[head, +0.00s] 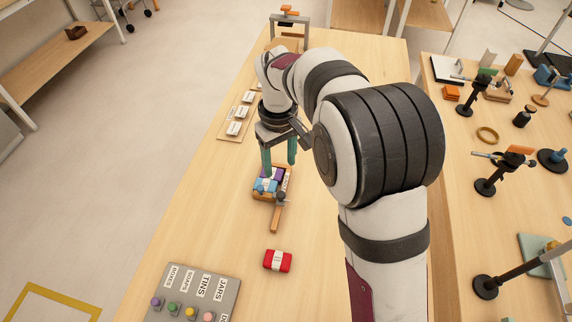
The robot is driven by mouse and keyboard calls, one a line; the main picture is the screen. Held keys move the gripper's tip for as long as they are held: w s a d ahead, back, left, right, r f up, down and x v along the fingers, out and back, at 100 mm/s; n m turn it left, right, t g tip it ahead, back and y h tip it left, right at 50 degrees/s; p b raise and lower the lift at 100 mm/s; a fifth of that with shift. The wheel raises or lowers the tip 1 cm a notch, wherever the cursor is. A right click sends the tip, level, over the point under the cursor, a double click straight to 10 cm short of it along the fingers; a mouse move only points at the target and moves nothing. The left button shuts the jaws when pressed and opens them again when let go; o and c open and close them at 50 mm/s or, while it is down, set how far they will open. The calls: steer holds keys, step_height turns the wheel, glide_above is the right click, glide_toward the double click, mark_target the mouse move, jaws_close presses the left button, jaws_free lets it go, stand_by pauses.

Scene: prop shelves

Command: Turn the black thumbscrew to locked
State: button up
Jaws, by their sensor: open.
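My gripper (279,155) has two teal fingers pointing down, spread apart with nothing between them. It is above the far end of a small wooden box (259,192) on the table. A small dark knob (281,196) sits at the near right of the box, by a wooden bar (275,219) that sticks out toward the front. It may be the black thumbscrew, but it is too small to tell, and I cannot read whether it is locked. My fingers are apart from the knob, farther back. My arm covers part of the table on the right.
Blue and purple packets (266,184) lie in the box. A red packet (278,260) lies in front, and a grey labelled board (195,290) with coloured knobs is at front left. White cards (238,112) lie at left. Several stands (487,186) crowd the right table.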

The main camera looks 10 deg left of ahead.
mark_target(281, 194)
step_height(281, 194, down, 12)
steer(key=shift+r, duration=0.2)
jaws_close()
